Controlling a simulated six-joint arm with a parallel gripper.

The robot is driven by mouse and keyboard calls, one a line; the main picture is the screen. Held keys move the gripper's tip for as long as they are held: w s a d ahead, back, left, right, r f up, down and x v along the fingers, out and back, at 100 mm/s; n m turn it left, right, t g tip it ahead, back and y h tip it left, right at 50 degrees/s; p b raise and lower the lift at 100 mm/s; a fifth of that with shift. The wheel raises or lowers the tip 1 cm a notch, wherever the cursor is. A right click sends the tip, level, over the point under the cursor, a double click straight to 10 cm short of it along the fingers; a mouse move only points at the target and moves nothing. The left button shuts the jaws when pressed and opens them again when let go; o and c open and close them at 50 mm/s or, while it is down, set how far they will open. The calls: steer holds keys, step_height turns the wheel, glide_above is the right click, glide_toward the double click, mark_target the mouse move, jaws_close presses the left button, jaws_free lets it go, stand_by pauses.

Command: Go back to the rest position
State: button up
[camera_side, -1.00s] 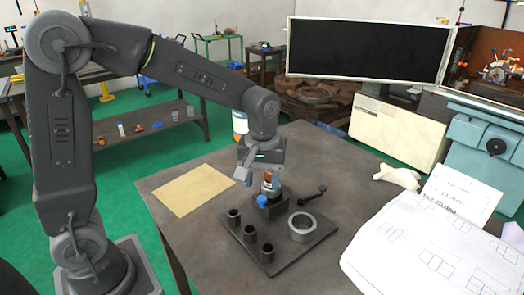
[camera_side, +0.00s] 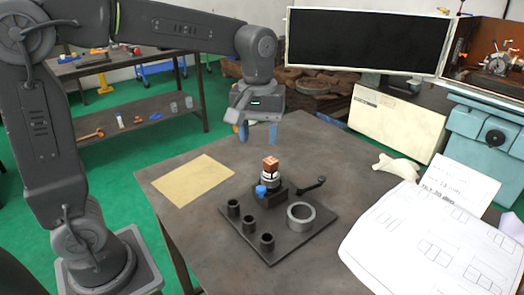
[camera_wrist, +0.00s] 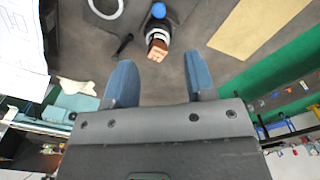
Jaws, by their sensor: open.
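My gripper (camera_side: 259,132) is open and empty, raised above the table behind the indexing chuck (camera_side: 270,185). Its two blue fingers stand wide apart in the wrist view (camera_wrist: 157,85). A copper-brown block (camera_side: 271,163) sits upright in the top of the chuck, clear of my fingers. The block also shows in the wrist view (camera_wrist: 157,50), beyond the fingertips. A blue knob (camera_side: 261,191) is on the front of the chuck. The chuck stands on a dark base plate (camera_side: 290,238).
The plate carries several dark cylindrical holders (camera_side: 249,223), a grey ring (camera_side: 301,215) and a crank handle (camera_side: 314,186). A tan sheet (camera_side: 193,180) lies left on the table. Papers (camera_side: 430,240) and a white object (camera_side: 396,167) lie right. A monitor (camera_side: 365,43) stands behind.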

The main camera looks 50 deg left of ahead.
steer(key=s+a+f+m+t, duration=0.1)
steer(key=s+m+t, duration=0.4)
steer(key=s, duration=1)
steer(key=m, duration=0.3)
steer(key=shift+s+f, duration=0.2)
steer(key=shift+f, duration=0.05)
